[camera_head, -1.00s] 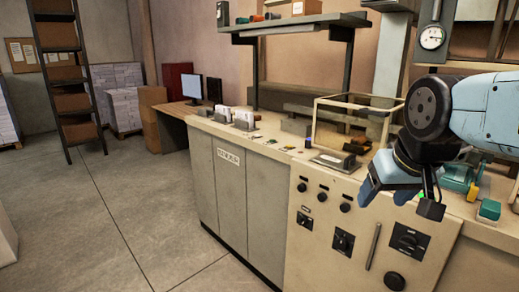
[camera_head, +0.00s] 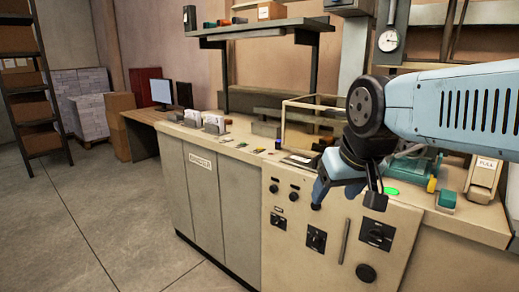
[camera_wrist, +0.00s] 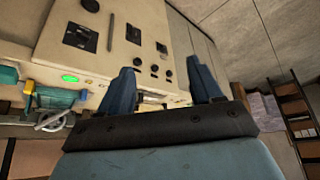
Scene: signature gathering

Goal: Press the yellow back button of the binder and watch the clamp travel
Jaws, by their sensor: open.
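A small yellow part (camera_head: 432,185) shows on a teal machine (camera_head: 410,168) on the counter, right of my gripper; I cannot tell whether it is the binder's back button. The yellow part (camera_wrist: 28,87) and teal machine (camera_wrist: 55,98) also show at the left of the wrist view. A green lit spot (camera_head: 391,191) is on the counter by the machine, and shows in the wrist view (camera_wrist: 69,78). My gripper (camera_head: 322,192) is open and empty above the counter's front edge, left of and apart from the machine. Its two blue fingers stand apart in the wrist view (camera_wrist: 161,70). No clamp is clear.
The counter (camera_head: 230,148) has a front panel with knobs (camera_head: 316,238) and a handle. A clear framed box (camera_head: 300,115) stands behind my gripper. A cream unit marked PULL (camera_head: 484,176) is at the right. A shelf (camera_head: 260,28) overhangs the back. The floor (camera_head: 110,210) is open at left.

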